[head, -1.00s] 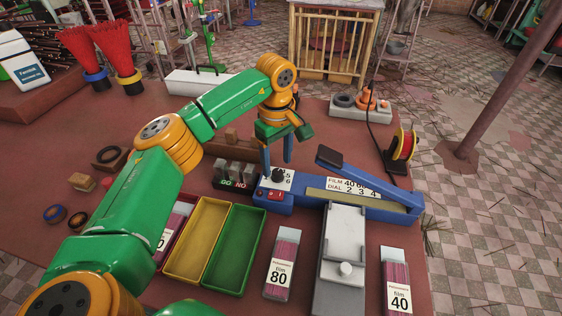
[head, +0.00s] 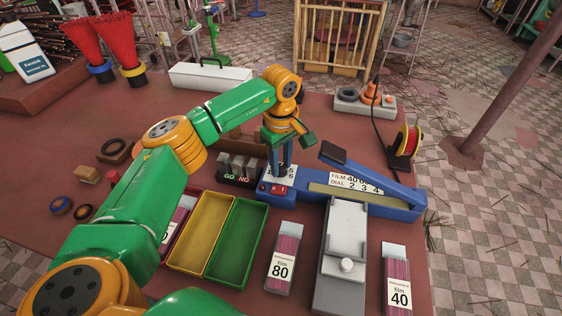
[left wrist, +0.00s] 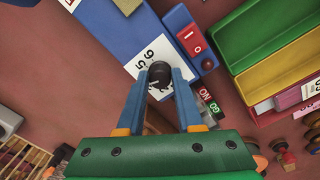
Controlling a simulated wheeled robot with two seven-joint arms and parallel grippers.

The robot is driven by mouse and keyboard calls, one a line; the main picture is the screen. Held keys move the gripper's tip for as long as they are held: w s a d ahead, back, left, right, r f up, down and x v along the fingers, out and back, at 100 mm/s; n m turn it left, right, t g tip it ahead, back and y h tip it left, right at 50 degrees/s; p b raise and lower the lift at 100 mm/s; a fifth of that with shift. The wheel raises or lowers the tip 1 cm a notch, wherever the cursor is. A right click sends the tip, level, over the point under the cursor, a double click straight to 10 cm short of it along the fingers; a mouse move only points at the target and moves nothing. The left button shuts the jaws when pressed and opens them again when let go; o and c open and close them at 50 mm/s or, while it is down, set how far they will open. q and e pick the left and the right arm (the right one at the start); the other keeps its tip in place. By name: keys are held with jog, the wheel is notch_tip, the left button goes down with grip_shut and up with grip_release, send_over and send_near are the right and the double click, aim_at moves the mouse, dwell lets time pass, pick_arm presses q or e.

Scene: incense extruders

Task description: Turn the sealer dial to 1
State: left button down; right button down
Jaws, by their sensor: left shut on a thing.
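The blue sealer (head: 400,210) lies on the red-brown table, with a white label reading FILM and DIAL (head: 352,184) on its body. Its black dial knob (left wrist: 159,72) stands on a white numbered plate (left wrist: 150,55), where 5 and 6 can be read. My left gripper (head: 282,168) comes down over the dial from above. In the left wrist view its two blue fingers (left wrist: 160,80) are closed on either side of the knob. The knob's pointer setting is hard to read. A red rocker switch (head: 276,189) sits beside the dial plate. My right gripper does not show.
Yellow (head: 200,235) and green (head: 236,243) trays stand left of the sealer. Film packs marked 80 (head: 282,258) and 40 (head: 396,280) flank a grey metal slide (head: 342,260) in front. GO/NO blocks (head: 240,168) stand close behind the trays. A cable and power strip (head: 363,104) lie behind.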

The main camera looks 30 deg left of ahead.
pick_arm(q)
jog(key=n, duration=0.6)
jog(key=n+p, duration=0.1)
jog(key=n, duration=1)
jog(key=shift+n, duration=0.4)
jog(key=n+p, duration=0.1)
jog(key=n, duration=0.4)
jog(key=shift+n, duration=0.3)
jog(key=shift+a+n, duration=0.1)
jog(key=shift+n, duration=0.2)
jog(key=c, duration=0.6)
grip_release()
jog(key=shift+o, duration=0.2)
